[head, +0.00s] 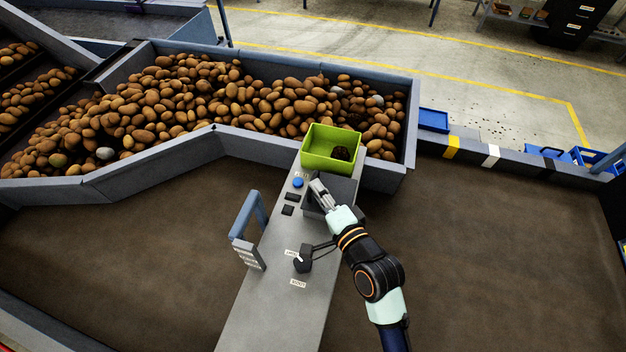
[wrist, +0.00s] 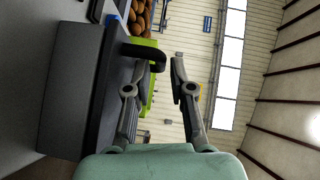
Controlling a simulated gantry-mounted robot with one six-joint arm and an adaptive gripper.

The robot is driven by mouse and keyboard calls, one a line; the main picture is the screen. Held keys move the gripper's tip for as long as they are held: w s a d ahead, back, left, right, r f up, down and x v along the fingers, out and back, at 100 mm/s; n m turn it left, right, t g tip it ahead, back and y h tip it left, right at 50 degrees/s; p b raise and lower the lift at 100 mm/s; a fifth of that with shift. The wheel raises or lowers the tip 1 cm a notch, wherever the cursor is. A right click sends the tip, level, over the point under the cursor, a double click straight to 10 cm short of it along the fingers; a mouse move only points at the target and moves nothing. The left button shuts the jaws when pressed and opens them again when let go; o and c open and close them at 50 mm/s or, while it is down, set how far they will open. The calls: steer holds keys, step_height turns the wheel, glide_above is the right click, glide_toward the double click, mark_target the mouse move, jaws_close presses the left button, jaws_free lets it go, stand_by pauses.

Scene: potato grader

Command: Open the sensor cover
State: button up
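The sensor cover seems to be the dark grey box (head: 345,188) on the console, just in front of the green bin. In the wrist view a dark box (wrist: 72,90) fills the left side, and a black loop handle (wrist: 148,50) sticks out from it. My gripper (head: 317,187) is at the box in the head view, with its fingers over the top. In the wrist view my gripper (wrist: 160,66) is open, and the handle's rounded end lies by the gap between the fingertips. I cannot tell whether a finger touches it. The cover looks shut.
The green bin (head: 318,152) holds a dark lump. Potatoes (head: 190,95) fill the trough behind. Brown belt lies on both sides.

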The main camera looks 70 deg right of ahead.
steer(key=x, duration=0.3)
steer(key=shift+w+d, duration=0.1)
steer(key=shift+w, duration=0.05)
steer(key=shift+c, duration=0.2)
jaws_close()
